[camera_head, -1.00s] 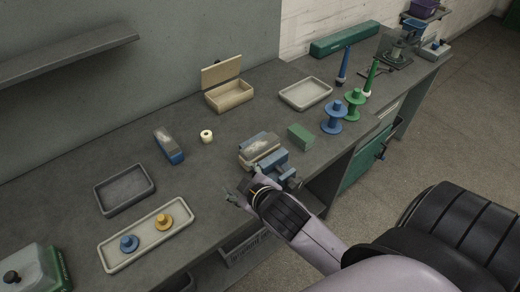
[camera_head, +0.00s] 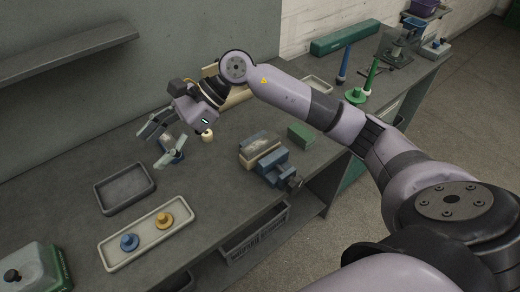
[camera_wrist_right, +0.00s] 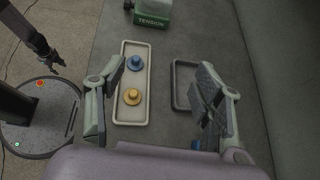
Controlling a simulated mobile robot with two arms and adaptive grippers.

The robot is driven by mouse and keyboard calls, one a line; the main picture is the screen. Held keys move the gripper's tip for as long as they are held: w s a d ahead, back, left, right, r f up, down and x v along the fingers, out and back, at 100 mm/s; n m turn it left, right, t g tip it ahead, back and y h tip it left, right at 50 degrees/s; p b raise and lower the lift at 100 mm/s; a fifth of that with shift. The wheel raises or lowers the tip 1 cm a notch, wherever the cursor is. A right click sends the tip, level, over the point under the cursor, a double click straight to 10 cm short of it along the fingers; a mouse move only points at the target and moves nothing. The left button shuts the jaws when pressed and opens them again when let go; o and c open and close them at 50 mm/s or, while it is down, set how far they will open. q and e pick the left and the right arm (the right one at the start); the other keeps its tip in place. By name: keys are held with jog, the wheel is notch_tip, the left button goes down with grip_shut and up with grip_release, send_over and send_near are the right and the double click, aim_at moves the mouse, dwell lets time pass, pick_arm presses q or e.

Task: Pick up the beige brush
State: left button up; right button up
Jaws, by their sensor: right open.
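No beige brush can be told for certain. A small block with blue sides and a worn greyish-beige top (camera_head: 172,147) lies on the bench at centre left. It may be the brush, and it is partly hidden by my right gripper (camera_head: 156,147). That gripper is open above the bench, pointing down, with nothing seen between its fingers. In the right wrist view, its spread fingers (camera_wrist_right: 160,88) frame the long tray, and a bit of blue (camera_wrist_right: 196,145) shows by the right finger. A dark gripper, likely my left (camera_wrist_right: 55,58), shows small at the upper left there; its opening is unclear.
A grey tray (camera_head: 100,204) and a long pale tray (camera_head: 112,264) with a blue and a yellow knobbed piece are nearby. A shelf (camera_head: 70,44) overhangs the back left.

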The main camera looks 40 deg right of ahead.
jog(key=w+d+f+n+h, duration=0.1)
jog(key=w+d+f+h, duration=0.15)
jog(key=d+h, duration=0.7)
jog(key=g+h+p, duration=0.1)
jog(key=h+p, duration=0.1)
jog(key=p, duration=0.1)
send_over(260, 143)
jog(key=f, duration=0.7)
jog(key=shift+d+f, duration=0.3)
jog(key=shift+f, duration=0.05)
jog(key=shift+a+f+p, duration=0.1)
jog(key=shift+f+p, duration=0.25)
jog(key=shift+f, duration=0.15)
notch_tip(260, 143, down, 4)
jog(key=shift+a+r+p, duration=0.15)
jog(key=shift+r+p, duration=0.05)
jog(key=shift+p, duration=0.8)
jog(key=shift+f, duration=0.5)
jog(key=c, duration=1.3)
jog(key=shift+r, duration=0.1)
jog(key=shift+c, duration=0.2)
